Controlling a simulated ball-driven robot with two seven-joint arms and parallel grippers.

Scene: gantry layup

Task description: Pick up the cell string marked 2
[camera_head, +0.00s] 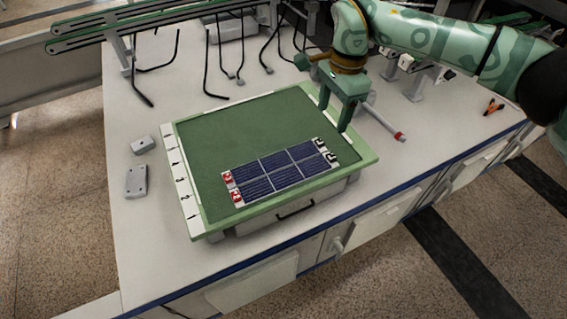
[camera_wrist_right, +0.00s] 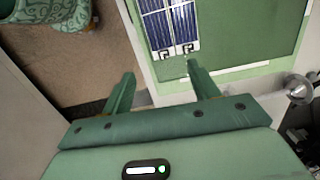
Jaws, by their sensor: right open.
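Two dark blue cell strings lie side by side on a green mat in a tray (camera_head: 215,137). The nearer string (camera_head: 287,180) has a red tag at its left end that looks like a 2. The farther string (camera_head: 262,168) has a red tag too small to read surely. Both have black marks at their right ends. My right gripper (camera_head: 334,114) is open and empty above the tray's right side, beyond the strings' right ends. In the right wrist view, its fingers (camera_wrist_right: 160,69) stand apart short of the string ends (camera_wrist_right: 172,50). My left gripper is not in view.
The tray stands on a white bench (camera_head: 120,215). Two small grey blocks (camera_head: 136,181) lie left of it. Bent black rods (camera_head: 225,60) stand behind it, and a red-tipped rod (camera_head: 385,122) lies at its right. The back of the mat is clear.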

